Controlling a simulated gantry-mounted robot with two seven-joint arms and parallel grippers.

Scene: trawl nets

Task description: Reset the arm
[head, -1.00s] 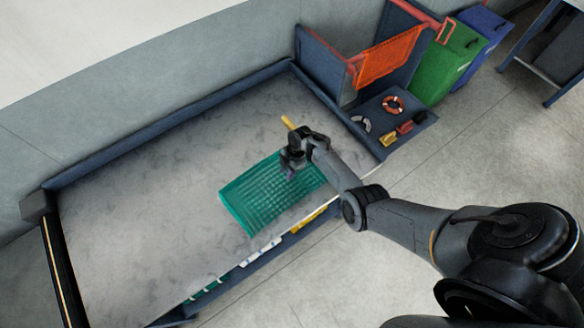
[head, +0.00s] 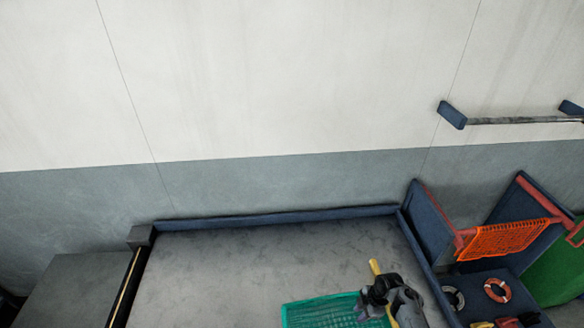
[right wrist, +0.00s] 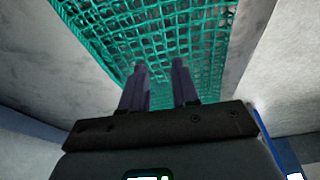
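My right gripper (head: 366,314) reaches in at the bottom of the head view, over the right part of a green net (head: 308,313) on the grey table (head: 230,290). In the right wrist view, two dark fingers (right wrist: 160,75) stand apart with nothing visible between them. They point at the net's mesh (right wrist: 150,35), which fills the view beyond them; I cannot tell the exact gap. A short yellow piece (head: 375,267) shows just behind the gripper; whether it touches it is unclear. My left arm is not in view.
A raised blue rim (head: 280,218) runs along the table's back. At right are an orange net (head: 505,238) on a rack and a tray with an orange-and-white ring (head: 497,290) and a grey ring (head: 455,298). The table's left and middle are bare.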

